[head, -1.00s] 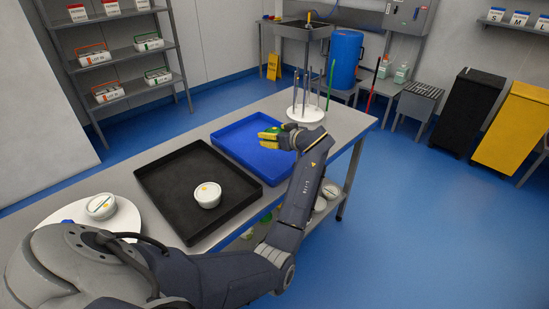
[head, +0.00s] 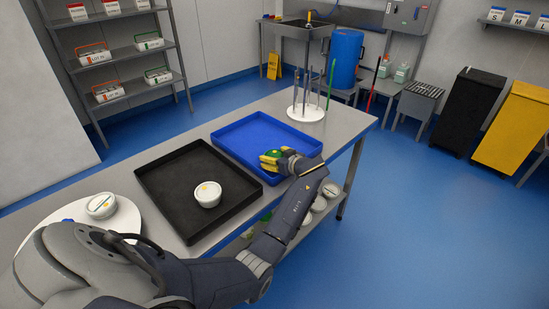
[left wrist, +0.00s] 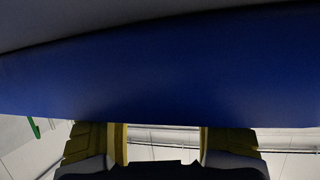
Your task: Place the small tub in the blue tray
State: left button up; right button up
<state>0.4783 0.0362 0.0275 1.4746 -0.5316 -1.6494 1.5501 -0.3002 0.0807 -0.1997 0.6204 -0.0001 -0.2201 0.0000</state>
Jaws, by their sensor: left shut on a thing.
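My left gripper (head: 271,160) has yellow fingers and is over the near right part of the blue tray (head: 240,127). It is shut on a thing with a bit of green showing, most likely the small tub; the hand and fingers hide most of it. I cannot tell whether it touches the tray floor. In the left wrist view the yellow fingers (left wrist: 162,145) stand apart, and a large blue surface and a grey one fill the top, too close to make out. My right gripper is not in view.
A black tray (head: 158,180) left of the blue one holds a white tub (head: 207,194). Another white tub (head: 101,205) stands on a round white plate at the table's left. A white stand with upright rods (head: 306,112) is behind the blue tray. Several tubs sit on the lower shelf.

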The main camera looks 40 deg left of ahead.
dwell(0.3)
pick_arm(q)
jog(key=o, duration=1.3)
jog(key=shift+f, duration=0.15)
jog(key=shift+o, duration=0.2)
jog(key=shift+v, duration=3.85)
